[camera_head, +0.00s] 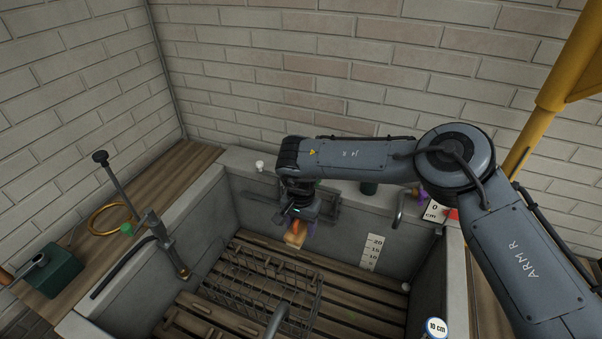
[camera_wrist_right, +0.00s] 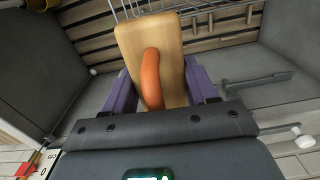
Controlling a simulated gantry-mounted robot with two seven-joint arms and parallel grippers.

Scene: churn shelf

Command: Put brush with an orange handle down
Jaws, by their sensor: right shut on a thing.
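The brush with an orange handle shows close up in the right wrist view: a pale wooden block (camera_wrist_right: 172,38) with a curved orange handle (camera_wrist_right: 151,80). My right gripper (camera_wrist_right: 160,88) has its purple fingers on either side of the block and is shut on it. In the head view the brush (camera_head: 294,237) hangs below my right gripper (camera_head: 298,225), inside the stone basin near its back wall. It looks held above the slatted floor. The underside of the brush is hidden. My left gripper is not in view.
A wire rack (camera_head: 262,290) stands on the wooden slats (camera_head: 345,301) of the basin, close to the brush. A bracket (camera_wrist_right: 252,82) sits on the basin wall. A white depth scale (camera_head: 372,252) is right of the brush. Slats right of the rack look clear.

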